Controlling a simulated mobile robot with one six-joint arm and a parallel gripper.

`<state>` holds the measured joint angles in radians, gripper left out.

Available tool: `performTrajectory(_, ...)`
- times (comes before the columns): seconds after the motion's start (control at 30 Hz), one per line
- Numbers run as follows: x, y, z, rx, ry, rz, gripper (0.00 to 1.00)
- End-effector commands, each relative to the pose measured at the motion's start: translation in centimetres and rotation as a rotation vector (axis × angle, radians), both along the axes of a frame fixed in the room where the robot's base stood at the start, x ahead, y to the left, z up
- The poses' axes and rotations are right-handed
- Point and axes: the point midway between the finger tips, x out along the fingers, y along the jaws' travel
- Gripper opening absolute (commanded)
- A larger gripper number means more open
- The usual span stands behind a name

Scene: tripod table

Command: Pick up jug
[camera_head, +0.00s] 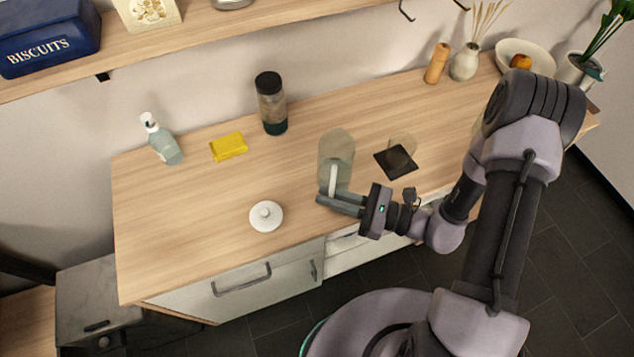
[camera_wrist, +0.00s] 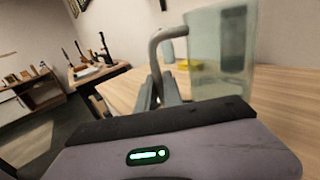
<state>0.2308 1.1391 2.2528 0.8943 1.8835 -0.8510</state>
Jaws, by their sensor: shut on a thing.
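The jug (camera_head: 336,149) is a clear, greenish glass vessel with a pale handle, upright at the middle of the wooden counter. In the wrist view the jug (camera_wrist: 222,50) stands just beyond the fingers, its curved grey handle (camera_wrist: 154,55) running down between them. My gripper (camera_head: 338,204) is shut on the jug's handle from the front right. In the wrist view the fingers (camera_wrist: 160,92) close around the lower handle. I cannot tell whether the jug's base touches the counter.
A dark square coaster with a glass (camera_head: 402,145) on it lies right of the jug. A white lid-like knobbed piece (camera_head: 266,216) is at front left. A dark-topped jar (camera_head: 271,103), yellow sponge (camera_head: 228,146) and soap bottle (camera_head: 160,140) stand behind left. A shelf (camera_head: 190,35) overhangs the back.

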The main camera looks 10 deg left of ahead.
Motion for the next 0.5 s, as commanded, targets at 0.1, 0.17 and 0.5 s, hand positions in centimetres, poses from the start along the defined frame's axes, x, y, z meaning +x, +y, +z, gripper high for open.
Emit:
performTrajectory(0.1, -1.2, -1.9, 0.4, 0.001, -0.001, -0.005, 0.0)
performTrajectory(0.17, -1.7, -2.7, 0.5, 0.001, 0.0, -0.004, 0.0)
performTrajectory(0.5, -4.3, -6.3, 0.8, 0.001, -0.001, -0.003, 0.0)
